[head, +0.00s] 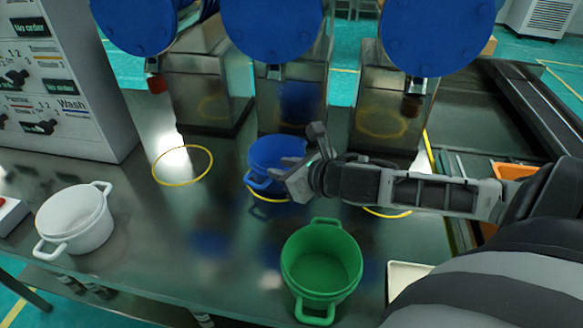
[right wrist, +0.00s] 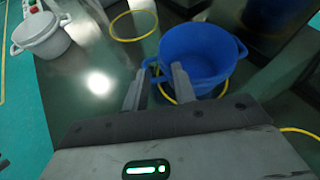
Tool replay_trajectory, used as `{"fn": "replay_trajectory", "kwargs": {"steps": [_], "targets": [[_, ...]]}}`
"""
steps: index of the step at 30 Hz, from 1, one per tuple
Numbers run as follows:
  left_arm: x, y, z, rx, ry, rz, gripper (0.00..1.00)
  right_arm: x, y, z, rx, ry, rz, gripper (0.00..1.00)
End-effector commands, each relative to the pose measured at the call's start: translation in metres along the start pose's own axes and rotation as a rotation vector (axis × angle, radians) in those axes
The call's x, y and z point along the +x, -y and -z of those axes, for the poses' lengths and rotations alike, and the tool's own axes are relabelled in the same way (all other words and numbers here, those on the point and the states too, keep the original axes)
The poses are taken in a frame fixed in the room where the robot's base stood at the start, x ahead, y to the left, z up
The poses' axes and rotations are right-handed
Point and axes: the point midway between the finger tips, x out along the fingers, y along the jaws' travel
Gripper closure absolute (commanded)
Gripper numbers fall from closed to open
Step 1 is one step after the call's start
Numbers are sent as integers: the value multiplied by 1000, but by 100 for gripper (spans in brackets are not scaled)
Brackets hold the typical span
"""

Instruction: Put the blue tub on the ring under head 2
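The blue tub (head: 272,153) stands upright at the middle yellow ring (head: 268,198), under the middle blue head (head: 272,28). The ring's near edge shows in front of the tub; the tub covers the rest. My right gripper (head: 286,176) reaches in from the right to the tub's near side. In the right wrist view, its two fingers (right wrist: 158,78) are apart, with a handle of the blue tub (right wrist: 200,55) between or just beyond their tips. I cannot tell whether they touch it. My left gripper is not in view.
A green tub (head: 321,262) stands in front, and a white tub (head: 75,218) at the left. The left yellow ring (head: 183,166) is empty. A control panel (head: 60,75) stands at the back left. A pale tray (head: 405,277) lies near my right arm.

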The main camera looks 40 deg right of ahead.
Motion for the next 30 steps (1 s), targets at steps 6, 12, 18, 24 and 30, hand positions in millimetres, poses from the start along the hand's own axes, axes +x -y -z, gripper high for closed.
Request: {"fn": "replay_trajectory", "kwargs": {"steps": [6, 12, 18, 24, 30], "targets": [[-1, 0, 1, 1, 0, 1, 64, -21, 1, 1, -1, -2, 2, 73], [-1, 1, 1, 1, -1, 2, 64, -26, 0, 0, 1, 0, 1, 73], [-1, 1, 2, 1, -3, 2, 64, -26, 0, 0, 1, 0, 1, 73], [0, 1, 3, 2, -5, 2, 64, -26, 0, 0, 1, 0, 2, 73], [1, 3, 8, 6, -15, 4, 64, -26, 0, 0, 1, -1, 1, 73]]}}
